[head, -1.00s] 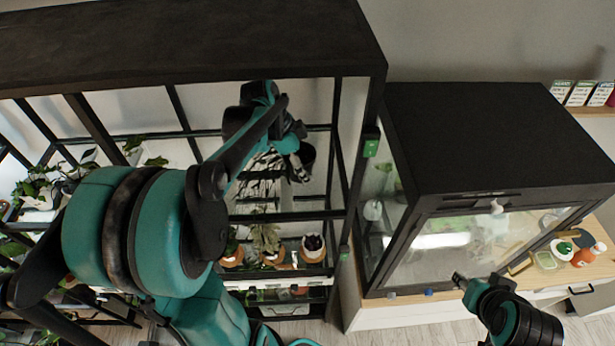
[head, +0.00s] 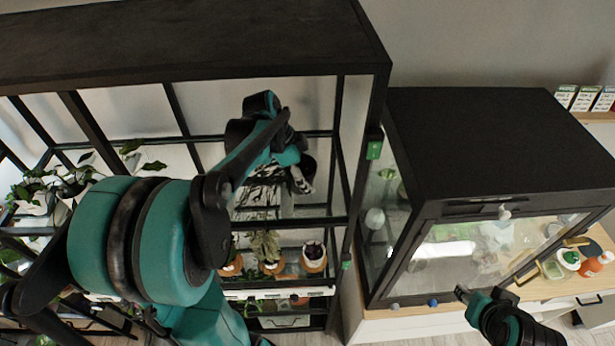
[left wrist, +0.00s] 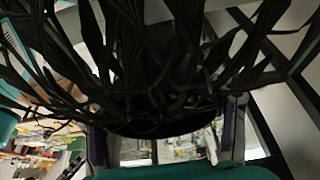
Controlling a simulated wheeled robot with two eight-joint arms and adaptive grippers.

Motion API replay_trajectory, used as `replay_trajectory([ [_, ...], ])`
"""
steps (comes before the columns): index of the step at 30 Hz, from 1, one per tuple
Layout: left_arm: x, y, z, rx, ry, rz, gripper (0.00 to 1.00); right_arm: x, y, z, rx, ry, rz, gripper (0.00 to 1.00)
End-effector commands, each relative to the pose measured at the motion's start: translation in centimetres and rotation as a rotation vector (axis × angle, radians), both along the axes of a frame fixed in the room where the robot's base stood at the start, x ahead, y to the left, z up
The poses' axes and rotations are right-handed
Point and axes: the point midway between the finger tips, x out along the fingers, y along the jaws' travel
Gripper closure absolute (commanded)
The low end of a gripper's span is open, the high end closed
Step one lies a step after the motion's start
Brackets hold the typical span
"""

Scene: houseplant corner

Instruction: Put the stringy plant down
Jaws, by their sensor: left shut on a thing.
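The stringy plant (left wrist: 165,85) fills the upper part of the left wrist view, with long dark narrow leaves spreading over a dark rounded pot (left wrist: 175,127). My left gripper (left wrist: 168,140) is shut on this pot, one finger at each side. In the head view my left arm reaches into the tall black-framed shelf, and the left gripper (head: 298,170) is high inside its right part, partly hidden by my wrist. The contact under the pot is not visible. My right gripper (head: 464,292) is low in front of the glass cabinet; its jaws are too small to read.
The shelf (head: 300,72) has dark posts and crossbars close to my left arm. Several small potted plants (head: 272,265) stand in a row below the left gripper. A black-topped glass cabinet (head: 490,140) stands at right; bottles (head: 590,264) sit on the wooden top beside it.

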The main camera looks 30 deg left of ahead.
Motion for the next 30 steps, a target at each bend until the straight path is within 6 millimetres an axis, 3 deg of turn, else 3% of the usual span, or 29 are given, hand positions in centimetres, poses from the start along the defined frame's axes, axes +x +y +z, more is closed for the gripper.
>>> replay_trajectory([
  [8,0.0,0.0,-0.49,0.0,0.0,0.0,0.69,0.0,0.0,-0.45,0.0,0.0,0.0,0.6],
  [9,0.0,0.0,-0.51,0.0,0.0,0.0,0.31,0.0,0.0,-0.46,0.0,0.0,0.0,0.6],
  [12,0.0,0.0,-0.44,0.0,0.0,0.0,0.07,0.0,0.0,-0.41,0.0,0.0,0.0,0.6],
  [30,-0.03,0.05,-0.31,0.0,0.0,0.0,0.07,0.0,0.0,-0.29,0.0,0.0,0.0,0.6],
])
